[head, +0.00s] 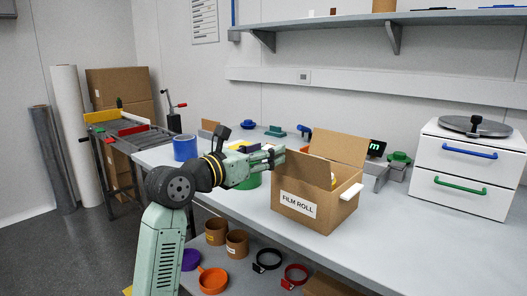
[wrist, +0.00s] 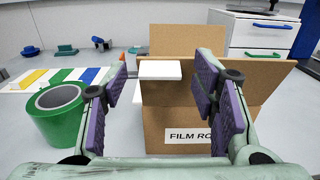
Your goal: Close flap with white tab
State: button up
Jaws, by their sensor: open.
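An open cardboard box (head: 292,220) labelled FILM ROLL stands on the bench; its label face also shows in the wrist view (wrist: 155,120). A back flap (head: 342,146) and a flap nearer me (head: 313,172) stand up. In the wrist view a white tab (wrist: 160,70) sits at the left upper part of the near flap (wrist: 190,88). The head view shows a white piece (head: 351,191) on the box's right side; I cannot tell if it is the same tab. My gripper (head: 276,157) is open at the box's left, fingers (wrist: 172,95) either side of the tab's line; contact is unclear.
A green roll (wrist: 58,118) stands left of my fingers. A blue roll (head: 185,148) is farther left on the bench. A white drawer unit (head: 465,170) stands at the right. Bench space (head: 400,230) in front of the drawers is clear. A shelf (head: 340,22) hangs above.

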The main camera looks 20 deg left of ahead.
jog(key=shift+c, duration=0.2)
grip_shut()
dwell(0.4)
